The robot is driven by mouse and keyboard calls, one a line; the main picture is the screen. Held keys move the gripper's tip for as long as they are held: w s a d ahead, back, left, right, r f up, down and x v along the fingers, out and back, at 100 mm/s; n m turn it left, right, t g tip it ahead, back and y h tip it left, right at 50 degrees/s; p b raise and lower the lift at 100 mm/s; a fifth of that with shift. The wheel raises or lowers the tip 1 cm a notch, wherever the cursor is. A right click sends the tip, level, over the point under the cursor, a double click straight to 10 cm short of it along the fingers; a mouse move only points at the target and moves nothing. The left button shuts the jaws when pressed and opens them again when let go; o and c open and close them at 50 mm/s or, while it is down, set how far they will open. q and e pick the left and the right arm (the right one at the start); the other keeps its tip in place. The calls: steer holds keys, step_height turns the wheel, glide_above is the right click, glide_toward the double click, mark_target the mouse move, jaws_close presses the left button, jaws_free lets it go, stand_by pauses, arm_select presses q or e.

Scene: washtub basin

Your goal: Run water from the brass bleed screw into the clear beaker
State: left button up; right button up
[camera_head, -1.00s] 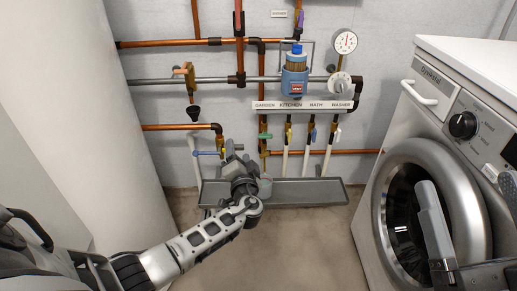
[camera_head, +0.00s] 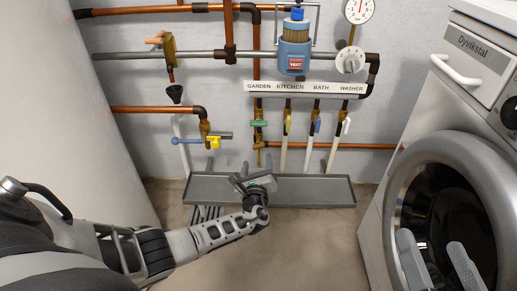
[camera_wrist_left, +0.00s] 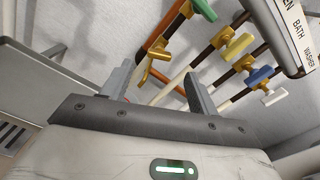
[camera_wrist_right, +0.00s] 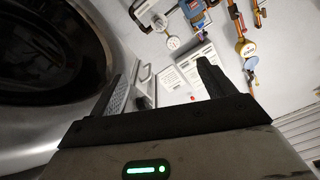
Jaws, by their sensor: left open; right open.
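The brass bleed screw (camera_head: 258,155) hangs at the lower end of the copper pipe under the green GARDEN handle. In the left wrist view its brass wings (camera_wrist_left: 153,66) show ahead, between the fingertips in the picture but apart from them. My left gripper (camera_head: 257,175) is open over the grey trough, low and near the screw. Its jaws (camera_wrist_left: 156,82) look empty in the left wrist view. I cannot make out the clear beaker; the left gripper covers part of the trough. My right gripper (camera_head: 433,245) is open in front of the washer door, its jaws (camera_wrist_right: 160,78) empty.
The grey trough (camera_head: 320,190) lies along the wall. Several valves hang below the label strip (camera_head: 303,88). A blue-handled tap (camera_head: 188,141) and black funnel (camera_head: 174,93) are at left. The washer (camera_head: 425,130) crowds the right; a white cylinder (camera_head: 75,110) bounds the left.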

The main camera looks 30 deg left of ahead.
mark_target(258, 148)
arm_select(q)
steer(key=b+x, duration=0.1)
steer(key=x, duration=0.1)
steer(key=b+x, duration=0.1)
steer(key=x, duration=0.3)
steer(key=shift+f+b, duration=0.3)
steer(key=shift+b, duration=0.1)
steer(key=b+x, duration=0.1)
steer(key=x, duration=0.2)
steer(key=shift+d+r+b, duration=0.1)
steer(key=shift+r+b, duration=0.05)
steer(key=shift+b, duration=0.2)
steer(key=shift+w+r, duration=0.15)
steer(key=shift+w, duration=0.15)
arm_select(e)
step_height(258, 148, up, 9)
steer(key=n+t+y, duration=0.3)
steer(key=n+y, duration=0.4)
steer(key=n, duration=0.3)
steer(key=shift+s+d+r, duration=0.15)
steer(key=shift+s, duration=0.1)
arm_select(q)
steer(key=c, duration=1)
